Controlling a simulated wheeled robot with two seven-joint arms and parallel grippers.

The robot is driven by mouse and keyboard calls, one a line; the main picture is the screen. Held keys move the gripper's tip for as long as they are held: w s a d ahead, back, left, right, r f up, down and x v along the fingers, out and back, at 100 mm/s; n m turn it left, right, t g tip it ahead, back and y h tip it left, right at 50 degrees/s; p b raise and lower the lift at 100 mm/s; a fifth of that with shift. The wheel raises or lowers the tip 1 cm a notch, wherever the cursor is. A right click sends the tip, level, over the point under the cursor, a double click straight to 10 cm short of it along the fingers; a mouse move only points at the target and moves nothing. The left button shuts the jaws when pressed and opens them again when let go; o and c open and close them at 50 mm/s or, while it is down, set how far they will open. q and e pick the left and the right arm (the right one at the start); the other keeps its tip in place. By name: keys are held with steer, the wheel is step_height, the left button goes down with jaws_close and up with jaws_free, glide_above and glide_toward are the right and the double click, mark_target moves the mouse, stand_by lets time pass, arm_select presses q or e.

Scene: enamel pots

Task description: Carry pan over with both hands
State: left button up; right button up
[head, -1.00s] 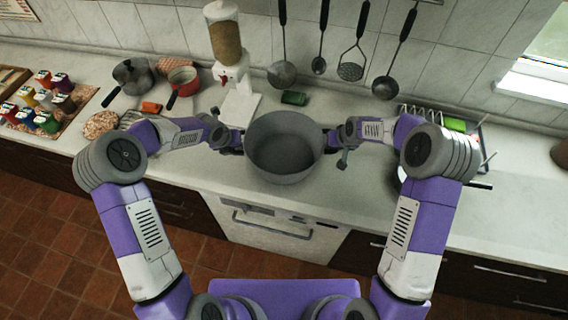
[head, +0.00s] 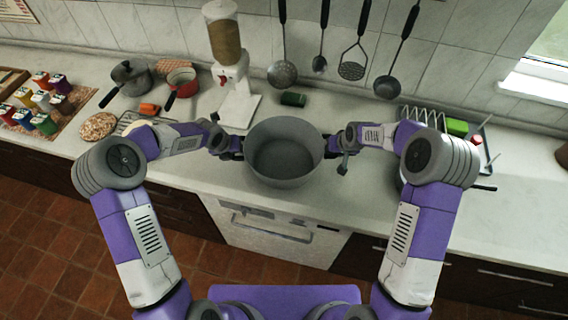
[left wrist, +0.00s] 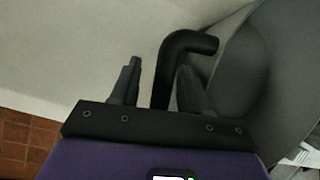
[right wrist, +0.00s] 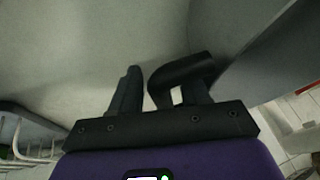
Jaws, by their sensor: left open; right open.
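The large grey pan (head: 284,157) stands upright on the counter, between my two grippers, and looks empty. It also fills the right side of the left wrist view (left wrist: 275,70). My left gripper (head: 236,146) is at the pan's left side. In the left wrist view the dark left handle (left wrist: 188,45) lies between its open fingers (left wrist: 158,85). My right gripper (head: 338,149) is at the pan's right side. In the right wrist view the dark right handle (right wrist: 180,72) lies between or just in front of its open fingers (right wrist: 160,90); contact is unclear.
A grey pot (head: 131,75) and a red pot (head: 181,82) are at left, a wire rack (head: 422,117) at right. Utensils hang above. The counter in front is clear.

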steer(key=shift+a+r, duration=0.1)
steer(key=shift+r, duration=0.05)
arm_select(q)
steer(key=v, duration=0.8)
arm_select(e)
steer(key=v, duration=1.2)
